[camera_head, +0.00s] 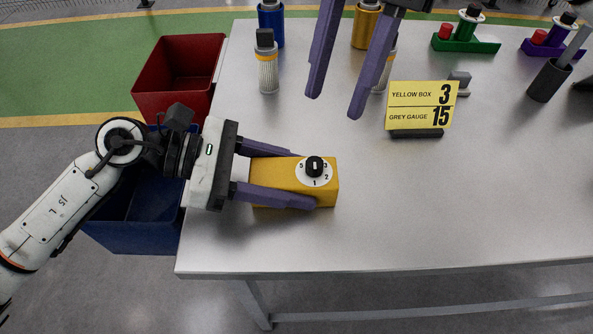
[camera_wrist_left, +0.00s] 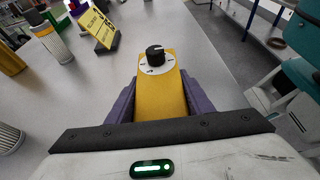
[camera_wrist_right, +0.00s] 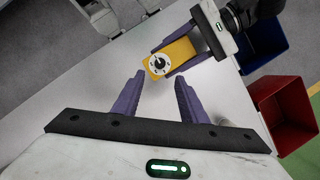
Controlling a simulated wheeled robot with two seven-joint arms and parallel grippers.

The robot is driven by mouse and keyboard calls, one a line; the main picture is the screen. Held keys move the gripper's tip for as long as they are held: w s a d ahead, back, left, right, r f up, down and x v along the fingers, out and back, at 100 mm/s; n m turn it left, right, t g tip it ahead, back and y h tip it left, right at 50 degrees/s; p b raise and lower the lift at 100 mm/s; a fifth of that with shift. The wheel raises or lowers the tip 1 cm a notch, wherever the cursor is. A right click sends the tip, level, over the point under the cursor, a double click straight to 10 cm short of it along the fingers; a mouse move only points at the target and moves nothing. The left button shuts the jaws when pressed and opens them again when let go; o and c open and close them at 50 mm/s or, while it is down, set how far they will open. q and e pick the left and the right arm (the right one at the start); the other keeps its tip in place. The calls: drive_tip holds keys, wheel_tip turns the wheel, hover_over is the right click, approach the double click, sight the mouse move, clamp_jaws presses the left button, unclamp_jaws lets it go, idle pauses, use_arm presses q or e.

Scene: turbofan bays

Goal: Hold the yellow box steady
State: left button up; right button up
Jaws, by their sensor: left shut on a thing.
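The yellow box (camera_head: 285,172) lies on the table near its front left edge, with a white dial and black knob (camera_head: 314,166) on its top. My left gripper (camera_head: 292,182) is shut on the yellow box, one purple finger along each long side. The box and fingers also show in the left wrist view (camera_wrist_left: 160,95). My right gripper (camera_head: 334,105) is open and empty, above the table behind the box. In the right wrist view its fingers (camera_wrist_right: 157,97) are apart, with the yellow box (camera_wrist_right: 178,54) beyond them. A yellow sign (camera_head: 422,105) reads "YELLOW BOX 3, GREY GAUGE 15".
A red bin (camera_head: 178,75) and a blue bin (camera_head: 135,225) stand left of the table (camera_head: 450,215). Filter cylinders (camera_head: 267,65) stand at the back. Green (camera_head: 467,42) and purple (camera_head: 545,45) fixtures and a dark cup (camera_head: 545,82) are at the right. The front right table is clear.

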sight(316, 163)
drive_tip(key=s+a+r+m+t+h, duration=0.1)
drive_tip(key=s+m+t, duration=0.1)
drive_tip(key=m, duration=0.9)
drive_tip(key=s+a+r+m+t+h, duration=0.1)
drive_tip(key=s+r+m, duration=0.1)
drive_tip(key=m, duration=0.8)
drive_tip(key=f, duration=1.2)
drive_tip(key=shift+w+a+f, duration=0.15)
drive_tip(key=shift+w+a, duration=0.05)
drive_tip(key=shift+w, duration=0.05)
clamp_jaws()
